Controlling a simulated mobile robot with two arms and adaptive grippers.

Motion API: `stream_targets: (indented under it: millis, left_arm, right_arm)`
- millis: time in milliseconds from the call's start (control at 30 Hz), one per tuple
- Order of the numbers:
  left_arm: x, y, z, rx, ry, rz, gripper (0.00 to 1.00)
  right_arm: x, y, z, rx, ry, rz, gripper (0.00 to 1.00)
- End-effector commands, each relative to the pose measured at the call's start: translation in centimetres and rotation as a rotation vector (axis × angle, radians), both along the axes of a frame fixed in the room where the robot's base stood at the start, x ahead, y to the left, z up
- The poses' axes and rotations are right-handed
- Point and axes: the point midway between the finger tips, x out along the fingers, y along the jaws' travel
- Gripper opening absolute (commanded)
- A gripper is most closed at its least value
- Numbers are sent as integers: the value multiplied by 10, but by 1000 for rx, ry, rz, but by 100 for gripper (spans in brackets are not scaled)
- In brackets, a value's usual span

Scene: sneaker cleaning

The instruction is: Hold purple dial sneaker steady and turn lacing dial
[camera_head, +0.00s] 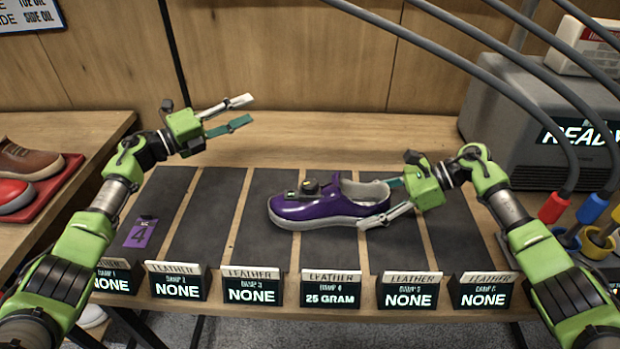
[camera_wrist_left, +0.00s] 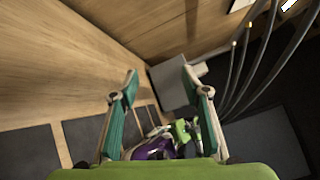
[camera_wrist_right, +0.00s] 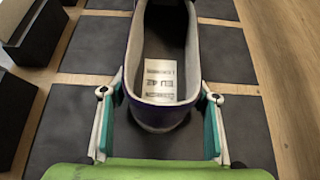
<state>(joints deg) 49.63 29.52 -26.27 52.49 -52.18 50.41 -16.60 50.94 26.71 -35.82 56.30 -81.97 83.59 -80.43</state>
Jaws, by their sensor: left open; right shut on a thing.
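The purple sneaker (camera_head: 325,205) has a grey sole and lining. It stands upright on a dark mat, its toe to the left. The lacing dial (camera_head: 311,186) is a dark round knob on top of the shoe, by its opening. My right gripper (camera_head: 376,201) is shut on the sneaker's heel, one finger on each side. The heel (camera_wrist_right: 160,110) shows between the fingers (camera_wrist_right: 160,112) in the right wrist view. My left gripper (camera_head: 240,112) is open and empty, raised to the upper left of the sneaker. The left wrist view shows part of the sneaker (camera_wrist_left: 155,150) low between the fingers.
Several dark mats with display signs (camera_head: 331,289) along the front edge line the table; one sign reads 25 GRAM. A purple tag (camera_head: 140,235) lies at left. A grey machine (camera_head: 545,115) stands at back right. A red tray (camera_head: 62,182) with shoes is at far left.

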Motion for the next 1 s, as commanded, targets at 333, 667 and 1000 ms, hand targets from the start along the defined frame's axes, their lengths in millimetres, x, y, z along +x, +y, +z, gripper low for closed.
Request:
stream_targets:
  millis: [333,667,1000]
  left_arm:
    - [-73,-200,9,575,-266,-613,43]
    - [-134,-222,7,1263,-426,-1113,43]
    - [-151,-177,43,1728,-358,-1313,43]
  right_arm:
    - [0,-1,0,-1,1,-2,26]
    - [0,-1,-1,-2,1,-2,26]
    - [0,-1,-1,-2,2,-1,26]
